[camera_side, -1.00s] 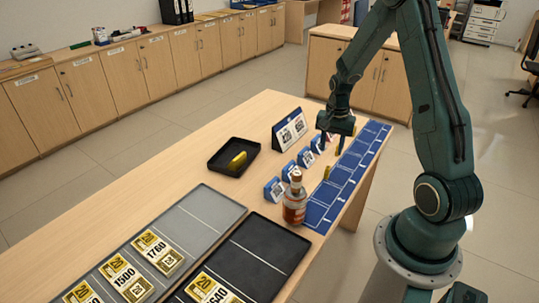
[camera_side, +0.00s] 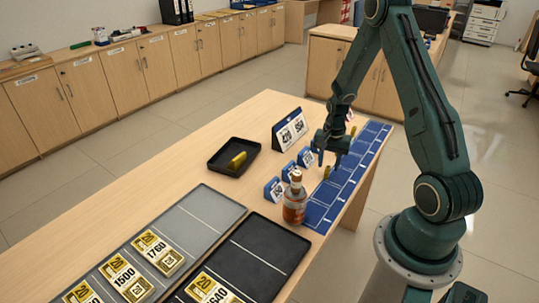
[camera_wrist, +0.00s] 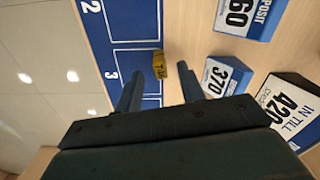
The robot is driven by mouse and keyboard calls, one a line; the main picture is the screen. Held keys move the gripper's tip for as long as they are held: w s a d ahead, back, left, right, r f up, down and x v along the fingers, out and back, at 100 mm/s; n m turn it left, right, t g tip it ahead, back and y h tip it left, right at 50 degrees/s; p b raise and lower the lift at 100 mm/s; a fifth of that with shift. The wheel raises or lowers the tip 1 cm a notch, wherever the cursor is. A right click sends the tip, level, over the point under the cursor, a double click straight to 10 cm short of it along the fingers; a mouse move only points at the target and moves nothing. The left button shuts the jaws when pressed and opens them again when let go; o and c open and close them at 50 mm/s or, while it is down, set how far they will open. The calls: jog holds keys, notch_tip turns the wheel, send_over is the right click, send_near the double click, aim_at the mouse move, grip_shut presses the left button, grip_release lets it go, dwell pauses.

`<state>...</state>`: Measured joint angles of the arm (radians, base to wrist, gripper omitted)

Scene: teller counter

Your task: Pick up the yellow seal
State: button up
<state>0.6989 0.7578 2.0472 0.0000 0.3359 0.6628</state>
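A small yellow seal with dark markings (camera_wrist: 159,65) lies at the edge of the blue numbered mat (camera_wrist: 136,28) in the wrist view. In the side view a yellow piece (camera_side: 327,172) shows low between my fingertips, at the left edge of the mat (camera_side: 345,180). My gripper (camera_side: 328,164) is open and points down above it. In the wrist view the two fingers of my gripper (camera_wrist: 159,74) are apart, with the seal in line with the gap. Another yellow piece (camera_side: 352,130) shows behind my gripper, partly hidden. A yellow object (camera_side: 237,160) lies in the small black tray (camera_side: 222,170).
An amber bottle (camera_side: 294,205) stands left of the mat, close to blue sign stands (camera_side: 273,190). A larger number sign (camera_side: 290,128) stands behind. Grey (camera_side: 214,207) and black (camera_side: 270,240) divided trays lie in front. Bare wood lies behind the trays.

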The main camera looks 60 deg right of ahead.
aim_at(328, 167)
jog(key=shift+f, duration=1.85)
grip_shut()
